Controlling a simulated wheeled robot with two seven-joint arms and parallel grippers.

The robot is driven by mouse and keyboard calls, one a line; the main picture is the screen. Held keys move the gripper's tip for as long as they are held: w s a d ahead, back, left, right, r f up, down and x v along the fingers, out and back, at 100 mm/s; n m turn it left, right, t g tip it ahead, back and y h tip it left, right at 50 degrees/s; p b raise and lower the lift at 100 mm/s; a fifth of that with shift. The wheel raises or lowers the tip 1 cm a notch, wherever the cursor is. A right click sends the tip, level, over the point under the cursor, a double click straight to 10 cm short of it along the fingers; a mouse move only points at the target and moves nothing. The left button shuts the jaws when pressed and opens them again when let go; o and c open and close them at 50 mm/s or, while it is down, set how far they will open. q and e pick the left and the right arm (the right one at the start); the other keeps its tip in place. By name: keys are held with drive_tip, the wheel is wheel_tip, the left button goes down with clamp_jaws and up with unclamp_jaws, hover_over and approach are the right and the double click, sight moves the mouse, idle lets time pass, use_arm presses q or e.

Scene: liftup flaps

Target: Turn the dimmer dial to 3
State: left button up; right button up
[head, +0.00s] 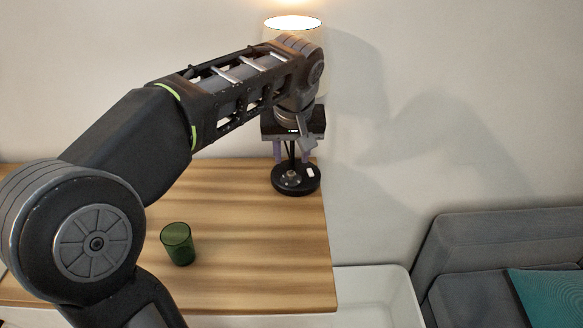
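A table lamp stands at the back right corner of the wooden table, its lit shade (292,22) partly covered by my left arm. Its round black base (296,190) carries a small round knob (292,179), which looks like the dimmer dial, and a small white patch beside it. The dial's number marks are too small to read. My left gripper (291,158) points down just above the base. Its two fingers are apart, with a dark stem showing between them. They seem empty, and I cannot tell whether they touch anything. My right gripper is out of view.
A green glass (178,244) stands on the wooden table (255,270), left of the lamp and below my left arm. The front right tabletop is clear. A wall is close behind the lamp. A grey sofa (480,240) with a teal cushion (550,297) is at the right.

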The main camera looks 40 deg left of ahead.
sight(291, 172)
use_arm(q)
drive_tip(key=b+x, duration=0.1)
drive_tip(key=x, duration=0.5)
drive_tip(key=shift+f, duration=0.1)
drive_tip(key=shift+c, duration=0.3)
clamp_jaws()
